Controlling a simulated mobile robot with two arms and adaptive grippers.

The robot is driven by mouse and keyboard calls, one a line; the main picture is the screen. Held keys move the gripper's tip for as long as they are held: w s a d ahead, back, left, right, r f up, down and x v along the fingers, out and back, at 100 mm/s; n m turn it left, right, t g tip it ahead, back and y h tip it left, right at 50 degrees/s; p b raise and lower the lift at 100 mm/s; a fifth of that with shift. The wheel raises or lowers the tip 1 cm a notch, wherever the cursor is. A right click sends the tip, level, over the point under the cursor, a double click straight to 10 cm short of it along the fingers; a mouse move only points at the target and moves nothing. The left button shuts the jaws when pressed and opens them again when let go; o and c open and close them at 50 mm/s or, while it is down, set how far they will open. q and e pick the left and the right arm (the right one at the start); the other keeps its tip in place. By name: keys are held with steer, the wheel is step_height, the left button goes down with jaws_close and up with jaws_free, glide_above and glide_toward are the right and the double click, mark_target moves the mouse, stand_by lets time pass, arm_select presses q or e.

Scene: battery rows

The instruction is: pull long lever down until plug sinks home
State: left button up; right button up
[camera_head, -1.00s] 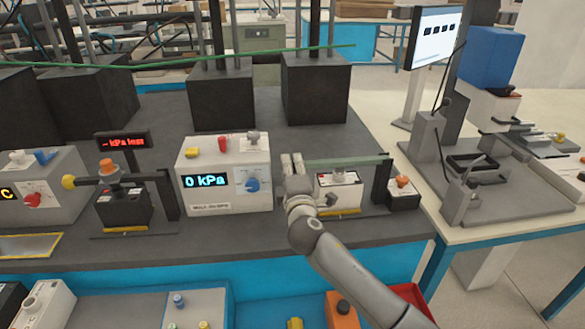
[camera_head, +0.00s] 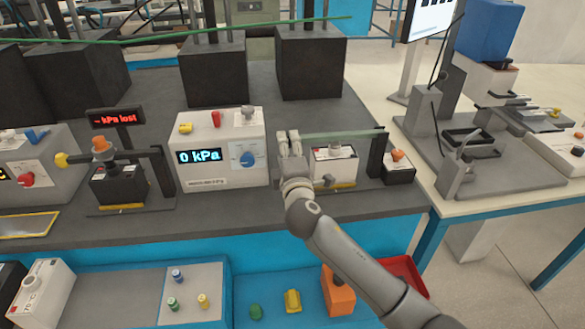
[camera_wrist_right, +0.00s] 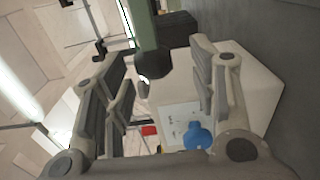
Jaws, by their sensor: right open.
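The long lever is a green bar (camera_head: 345,134) that runs level from a dark post at its right end to my right gripper (camera_head: 289,141). Below it a grey plug (camera_head: 334,144) stands upright on a white-and-black unit (camera_head: 335,165); how deep it sits I cannot tell. In the right wrist view the green lever (camera_wrist_right: 142,22) ends in a dark knob (camera_wrist_right: 153,63), between the spread fingers of my right gripper (camera_wrist_right: 160,68). The fingers are open, with gaps to the knob visible. My left gripper is not in view.
A white box (camera_head: 222,172) reading "0 kPa" stands close left of my right gripper. A small box with an orange button (camera_head: 398,156) stands right of the post.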

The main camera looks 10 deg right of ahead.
steer(key=s, duration=0.9)
steer(key=shift+s+d, duration=0.15)
steer(key=shift+s, duration=0.25)
